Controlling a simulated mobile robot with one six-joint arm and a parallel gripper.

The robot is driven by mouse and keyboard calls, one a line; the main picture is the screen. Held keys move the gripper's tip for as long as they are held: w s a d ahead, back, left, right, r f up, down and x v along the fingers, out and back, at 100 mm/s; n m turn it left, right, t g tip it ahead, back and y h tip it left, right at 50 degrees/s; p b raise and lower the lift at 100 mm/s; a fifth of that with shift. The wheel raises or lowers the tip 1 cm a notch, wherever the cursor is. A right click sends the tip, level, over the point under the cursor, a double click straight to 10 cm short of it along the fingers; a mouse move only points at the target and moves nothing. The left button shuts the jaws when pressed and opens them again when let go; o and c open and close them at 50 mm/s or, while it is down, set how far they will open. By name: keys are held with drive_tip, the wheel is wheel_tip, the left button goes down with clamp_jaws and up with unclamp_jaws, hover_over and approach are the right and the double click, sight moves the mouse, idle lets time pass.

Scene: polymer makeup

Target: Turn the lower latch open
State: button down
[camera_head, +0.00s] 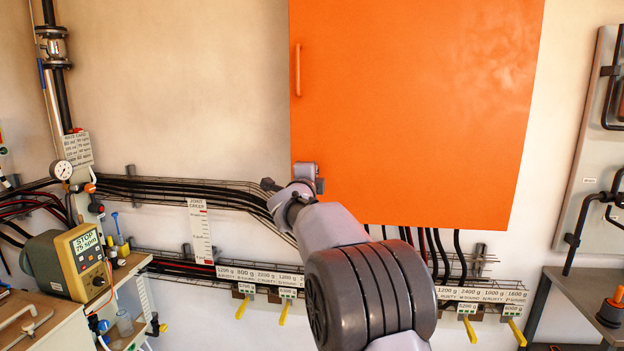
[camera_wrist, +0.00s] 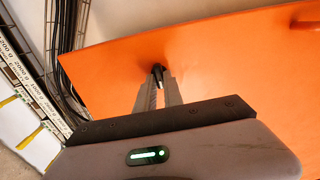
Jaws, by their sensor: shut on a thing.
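A large orange cabinet door (camera_head: 420,110) hangs on the wall; its orange face also fills much of the wrist view (camera_wrist: 230,65). In the wrist view, my gripper (camera_wrist: 159,80) has its two fingers close together on a small dark latch (camera_wrist: 157,68) at the door's face. In the head view, my gripper (camera_head: 308,178) is at the door's lower left corner. The latch is mostly hidden by the fingers, so its turn angle cannot be told. The door looks shut.
An orange handle (camera_head: 298,70) stands on the door's left edge above my gripper. Black cables in a wire tray (camera_head: 180,190) run along the wall to the left and under the door. A yellow-fronted pump (camera_head: 82,262) stands on the bench at lower left.

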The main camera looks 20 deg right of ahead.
idle(0.4)
drive_tip(key=c, duration=1.5)
unclamp_jaws()
drive_tip(key=shift+o, duration=0.2)
drive_tip(key=v, duration=1.7)
drive_tip(key=shift+s+a, duration=0.15)
drive_tip(key=shift+a, duration=0.05)
